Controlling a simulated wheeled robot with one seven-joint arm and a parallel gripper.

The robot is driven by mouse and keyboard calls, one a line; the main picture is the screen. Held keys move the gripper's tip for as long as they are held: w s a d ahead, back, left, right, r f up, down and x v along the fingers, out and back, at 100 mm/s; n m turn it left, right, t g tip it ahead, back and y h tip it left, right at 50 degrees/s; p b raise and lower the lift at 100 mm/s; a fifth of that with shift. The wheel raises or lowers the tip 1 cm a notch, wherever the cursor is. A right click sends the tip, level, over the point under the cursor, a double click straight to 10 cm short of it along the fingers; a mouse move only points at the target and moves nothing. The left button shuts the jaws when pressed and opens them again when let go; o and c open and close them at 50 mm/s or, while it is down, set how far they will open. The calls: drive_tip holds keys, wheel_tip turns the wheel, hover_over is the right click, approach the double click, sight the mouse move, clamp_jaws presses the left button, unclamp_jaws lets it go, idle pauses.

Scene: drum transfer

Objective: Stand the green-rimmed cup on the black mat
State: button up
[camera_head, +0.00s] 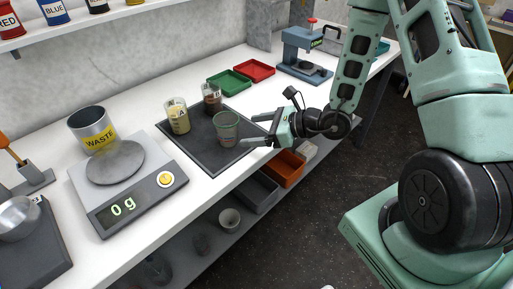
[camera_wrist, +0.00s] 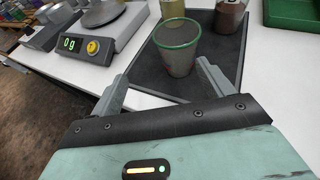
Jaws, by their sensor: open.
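The green-rimmed cup (camera_head: 227,128) stands upright on the black mat (camera_head: 205,158), near its right side in the head view. It looks grey inside and also shows in the wrist view (camera_wrist: 177,50), just beyond my fingertips. The mat also shows in the wrist view (camera_wrist: 222,78). My gripper (camera_head: 262,130) is open and empty, to the right of the cup in the head view. In the wrist view its two fingers (camera_wrist: 162,78) are spread wide, with the cup ahead of the gap between them. I see no contact between the fingers and the cup.
Beaker A (camera_head: 177,116) and a brown-filled beaker (camera_head: 212,98) stand on the mat behind the cup. A scale (camera_head: 130,190) reading 0 g and a WASTE container (camera_head: 93,131) are at left. Green (camera_head: 228,82) and red (camera_head: 254,70) trays lie behind. The mat's front is clear.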

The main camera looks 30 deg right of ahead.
drive_tip(key=s+a+r+n+g+y, duration=0.1)
drive_tip(key=s+a+r+n+g, duration=0.3)
drive_tip(key=s+a+n+g, duration=0.3)
drive_tip(key=s+a+r+n+g+y, duration=0.1)
drive_tip(key=s+a+r+n+g, duration=0.4)
drive_tip(key=s+a+n, duration=0.3)
drive_tip(key=s+d+r+n+t+h, duration=0.1)
drive_tip(key=s+n+h, duration=0.3)
drive_tip(key=n, duration=0.5)
drive_tip(key=s+d+r+n+t+h, duration=0.1)
drive_tip(key=s+n+h, duration=0.4)
drive_tip(key=n, duration=0.5)
drive_tip(key=shift+s+d+r+t+h, duration=0.15)
drive_tip(key=shift+d+r+t+h, duration=0.15)
drive_tip(key=shift+d+r+h, duration=0.65)
drive_tip(key=shift+a+f, duration=0.1)
drive_tip(key=shift+a, duration=0.1)
